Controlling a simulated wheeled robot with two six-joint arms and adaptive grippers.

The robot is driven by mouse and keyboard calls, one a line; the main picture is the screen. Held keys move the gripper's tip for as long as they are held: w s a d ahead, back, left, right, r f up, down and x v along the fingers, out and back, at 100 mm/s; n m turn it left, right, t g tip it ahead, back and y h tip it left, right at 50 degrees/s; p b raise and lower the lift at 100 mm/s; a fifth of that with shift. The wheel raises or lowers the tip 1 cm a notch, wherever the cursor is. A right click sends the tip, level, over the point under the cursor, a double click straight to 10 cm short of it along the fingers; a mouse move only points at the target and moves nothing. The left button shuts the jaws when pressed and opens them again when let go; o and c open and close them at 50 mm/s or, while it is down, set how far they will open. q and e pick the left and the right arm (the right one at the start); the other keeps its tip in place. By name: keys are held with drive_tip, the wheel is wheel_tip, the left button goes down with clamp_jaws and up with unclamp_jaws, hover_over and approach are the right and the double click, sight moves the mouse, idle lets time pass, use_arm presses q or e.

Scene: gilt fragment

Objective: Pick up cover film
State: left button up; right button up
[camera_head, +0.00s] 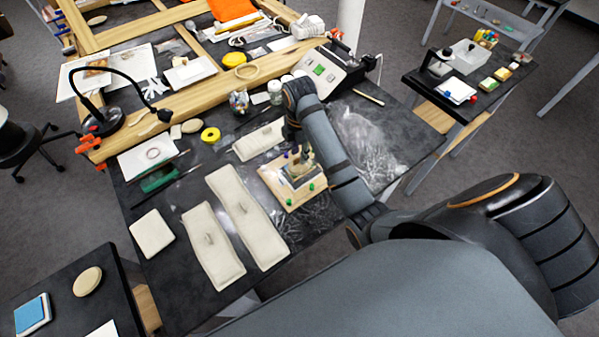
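A clear, crinkled sheet of film (372,143) lies on the dark table to the right of my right arm. More shiny clear film shows around a small wooden board (312,190) with green pins; I cannot tell which sheet is the cover film. A small layered piece (294,176) sits on the board. My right arm reaches in from the lower right and bends down at the wrist. My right gripper (303,156) is small and partly hidden, over or beside the layered piece. Whether it is open or shut does not show. My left gripper is not in view.
Long cream pads (246,214) lie left of the board on the dark table (190,300). A black lamp (105,118) stands at the left.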

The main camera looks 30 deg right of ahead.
wheel_tip(320, 180, down, 2)
drive_tip(key=shift+w, duration=0.15)
drive_tip(key=shift+r, duration=0.1)
drive_tip(key=shift+c, duration=0.6)
clamp_jaws()
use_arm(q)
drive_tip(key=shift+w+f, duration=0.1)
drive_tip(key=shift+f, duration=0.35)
